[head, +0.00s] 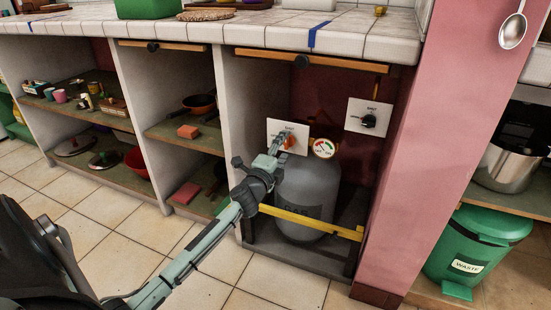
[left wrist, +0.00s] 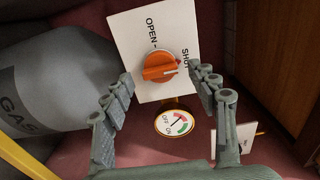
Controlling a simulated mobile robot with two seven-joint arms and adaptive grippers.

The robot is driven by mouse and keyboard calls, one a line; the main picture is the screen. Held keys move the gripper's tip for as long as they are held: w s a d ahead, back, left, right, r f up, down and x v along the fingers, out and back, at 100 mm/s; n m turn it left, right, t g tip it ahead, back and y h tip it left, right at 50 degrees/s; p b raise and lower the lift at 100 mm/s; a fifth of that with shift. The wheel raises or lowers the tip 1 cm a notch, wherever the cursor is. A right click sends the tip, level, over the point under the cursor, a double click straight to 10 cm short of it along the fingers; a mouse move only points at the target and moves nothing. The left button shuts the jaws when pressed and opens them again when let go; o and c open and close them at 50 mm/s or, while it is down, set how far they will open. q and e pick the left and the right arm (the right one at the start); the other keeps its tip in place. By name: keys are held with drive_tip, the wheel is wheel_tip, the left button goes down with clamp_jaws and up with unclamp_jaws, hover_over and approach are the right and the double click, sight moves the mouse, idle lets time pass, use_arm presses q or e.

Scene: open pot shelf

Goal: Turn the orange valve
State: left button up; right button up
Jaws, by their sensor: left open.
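The orange valve (left wrist: 160,67) is a round knob with a raised grip bar, mounted on a white plate (left wrist: 122,28) marked OPEN and SHUT. In the head view the orange valve (head: 290,141) shows small, partly covered by my gripper. My left gripper (left wrist: 160,82) is open, its two fingers on either side of the knob in the left wrist view, with gaps on both sides; contact is not visible. In the head view my left gripper (head: 278,147) reaches into the cabinet in front of the plate. My right gripper is not in view.
A grey gas cylinder (head: 305,195) stands below the valve behind a yellow bar (head: 310,220). A round gauge (head: 323,149) sits to the right of the valve. A second plate with a black knob (head: 369,121) is further right. The counter edge (head: 330,41) overhangs above.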

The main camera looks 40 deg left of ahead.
use_arm(q)
drive_tip(key=v, duration=1)
drive_tip(key=shift+s, duration=0.3)
